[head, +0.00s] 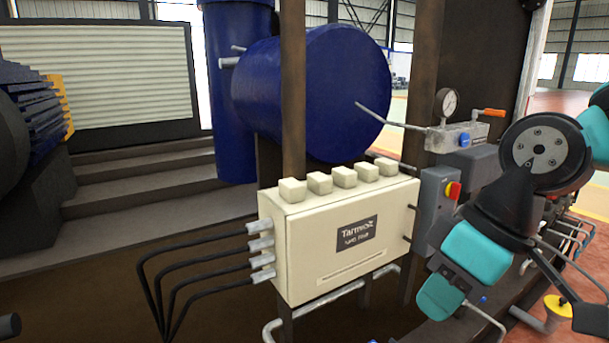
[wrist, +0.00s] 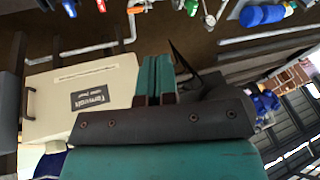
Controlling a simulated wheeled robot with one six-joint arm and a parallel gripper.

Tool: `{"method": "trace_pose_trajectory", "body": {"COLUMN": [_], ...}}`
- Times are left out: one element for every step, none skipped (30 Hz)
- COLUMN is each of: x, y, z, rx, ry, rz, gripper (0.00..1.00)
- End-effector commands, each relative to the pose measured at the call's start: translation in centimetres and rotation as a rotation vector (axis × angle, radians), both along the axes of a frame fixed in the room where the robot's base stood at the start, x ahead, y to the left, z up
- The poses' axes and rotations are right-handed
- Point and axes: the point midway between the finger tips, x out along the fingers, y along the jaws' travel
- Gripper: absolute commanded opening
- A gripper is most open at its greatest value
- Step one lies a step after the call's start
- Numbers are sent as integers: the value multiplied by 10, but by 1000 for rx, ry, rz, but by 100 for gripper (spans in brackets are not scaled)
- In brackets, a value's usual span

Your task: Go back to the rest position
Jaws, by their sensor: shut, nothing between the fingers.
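My gripper (wrist: 157,70) shows in the wrist view with its two teal fingers together, shut and empty. The fingers point toward the top of the picture, beside the cream control box (wrist: 112,85), and no contact with it can be made out. In the head view my dark and teal arm fills the right side, in front of the pipework and to the right of the cream control box (head: 345,245). Where the fingertips are in the head view is hard to tell.
A grey switch box with a red knob (head: 453,191) stands close left of my arm. A pressure gauge (head: 447,101), an orange-handled valve (head: 488,112) and a yellow handwheel (head: 558,307) are nearby. A brown post (head: 292,90) and a blue tank (head: 320,95) stand behind the box.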

Motion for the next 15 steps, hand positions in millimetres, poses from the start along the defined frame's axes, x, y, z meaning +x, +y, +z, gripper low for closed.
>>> {"method": "trace_pose_trajectory", "body": {"x": [-23, -35, -51, -63, -75, -76, -74, -73, -73, -73, -73, -73, -73, -73, -73], "y": [1, 1, 0, -1, -1, -1, -1, -1, -1, -1, -1, -1, -1, -1, -1], "z": [-3, -6, -9, -12, -16, -1, 9, 16, 24, 31, 38, 48, 56, 64, 76], "rx": [-8, -14, -22, -27, -34, -36, -35, -35, -35, -35, -35, -35, -35, -35, -35], "ry": [23, 40, 61, 76, 91, 96, 96, 97, 97, 98, 98, 97, 97, 97, 97], "rz": [-30, -52, -82, -104, -127, -140, -141, -141, -140, -139, -139, -138, -138, -138, -138], "gripper": [0, 0, 0, 0, 0, 0, 0, 0, 0, 0, 0, 0, 0, 0, 0]}}
